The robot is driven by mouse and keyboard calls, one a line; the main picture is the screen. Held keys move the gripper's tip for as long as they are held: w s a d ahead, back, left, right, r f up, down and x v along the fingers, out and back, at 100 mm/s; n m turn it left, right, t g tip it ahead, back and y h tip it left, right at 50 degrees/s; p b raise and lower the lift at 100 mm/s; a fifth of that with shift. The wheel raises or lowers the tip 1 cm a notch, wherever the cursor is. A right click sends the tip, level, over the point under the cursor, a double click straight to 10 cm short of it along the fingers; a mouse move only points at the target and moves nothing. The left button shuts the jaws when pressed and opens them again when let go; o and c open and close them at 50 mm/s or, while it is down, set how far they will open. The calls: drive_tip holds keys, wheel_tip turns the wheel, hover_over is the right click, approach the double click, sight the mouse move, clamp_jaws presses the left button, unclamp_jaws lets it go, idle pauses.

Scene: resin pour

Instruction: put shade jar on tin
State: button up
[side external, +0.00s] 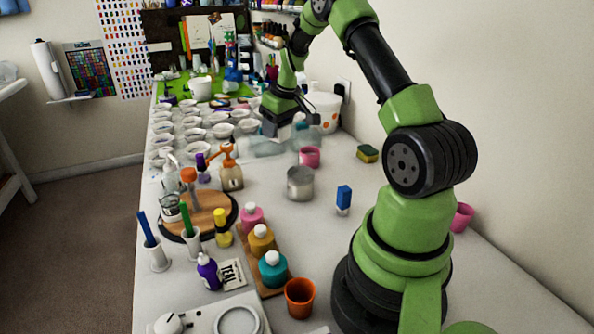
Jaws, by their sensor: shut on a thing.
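My gripper (284,122) is at the back of the bench, above the right side of the rows of white cups. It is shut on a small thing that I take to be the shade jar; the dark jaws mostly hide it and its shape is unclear. A grey metal tin (300,184) stands upright mid-bench, nearer the camera than my gripper and apart from it. Nothing is seen resting on the tin.
A pink cup (309,157) stands just behind the tin, and a blue-capped bottle (344,199) to its right. A white bucket (325,108) stands beside my gripper. Paint bottles (262,243) fill a wooden rack in front.

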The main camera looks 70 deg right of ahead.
drive_tip(key=s+a+r+n+y, duration=0.3)
drive_tip(key=s+a+r+n, duration=0.2)
drive_tip(key=s+n, duration=0.5)
drive_tip(key=n, duration=0.2)
hover_over(294, 175)
drive_tip(key=shift+g, duration=0.4)
drive_tip(key=f, duration=0.3)
drive_tip(key=s+f, duration=0.1)
drive_tip(key=f, duration=0.1)
drive_tip(key=shift+d+f, duration=0.25)
drive_tip(key=shift+d, duration=0.1)
drive_tip(key=shift+w+f, duration=0.1)
drive_tip(key=shift+f, duration=2.3)
drive_tip(key=shift+f, duration=0.1)
drive_tip(key=o, duration=1)
drive_tip(key=shift+c, duration=0.2)
